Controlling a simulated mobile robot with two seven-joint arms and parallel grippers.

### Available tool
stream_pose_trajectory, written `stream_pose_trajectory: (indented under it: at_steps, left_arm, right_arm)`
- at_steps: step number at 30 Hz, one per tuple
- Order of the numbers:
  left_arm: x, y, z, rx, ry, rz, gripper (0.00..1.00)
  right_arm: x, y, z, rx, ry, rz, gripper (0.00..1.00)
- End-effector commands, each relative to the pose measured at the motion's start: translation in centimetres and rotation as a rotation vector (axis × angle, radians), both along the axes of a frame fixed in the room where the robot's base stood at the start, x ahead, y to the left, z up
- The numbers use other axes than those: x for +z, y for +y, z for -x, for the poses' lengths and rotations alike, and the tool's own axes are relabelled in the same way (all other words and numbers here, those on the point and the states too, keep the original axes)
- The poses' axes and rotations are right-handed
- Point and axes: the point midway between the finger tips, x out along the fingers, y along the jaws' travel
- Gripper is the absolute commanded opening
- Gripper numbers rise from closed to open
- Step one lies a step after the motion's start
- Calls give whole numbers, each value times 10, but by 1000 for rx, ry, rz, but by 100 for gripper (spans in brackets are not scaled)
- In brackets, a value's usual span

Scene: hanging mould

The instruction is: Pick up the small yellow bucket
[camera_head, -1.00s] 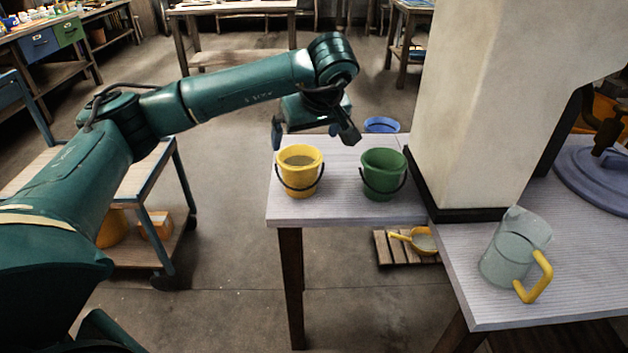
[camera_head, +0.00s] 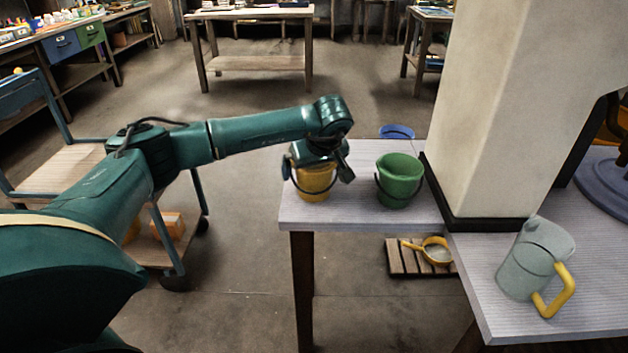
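The small yellow bucket (camera_head: 314,186) stands upright on the near end of the grey-topped table (camera_head: 350,215). My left gripper (camera_head: 317,172) is over it, pointing down. Its two fingers are spread wide, one at each side of the bucket's upper part. The gripper's body hides the bucket's rim and opening. I cannot tell whether either finger touches the bucket. My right gripper is out of view.
A green bucket (camera_head: 399,181) stands close to the right of the yellow one. A thick pale pillar (camera_head: 487,110) rises to the right. A grey jug with a yellow handle (camera_head: 534,264) stands on the right table.

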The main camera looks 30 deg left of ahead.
Motion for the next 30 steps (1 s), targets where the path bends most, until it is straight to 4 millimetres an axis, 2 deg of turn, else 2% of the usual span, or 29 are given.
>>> stream_pose_trajectory:
  at_steps: [5, 25, 30]
  left_arm:
    - [0, 0, 0, 0, 0, 0, 100]
    - [1, 0, 0, 0, 0, 0, 45]
    - [2, 0, 0, 0, -3, 0, 44]
  right_arm:
    - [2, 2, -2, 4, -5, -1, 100]
    - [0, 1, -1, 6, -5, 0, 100]
    - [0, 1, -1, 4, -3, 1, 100]
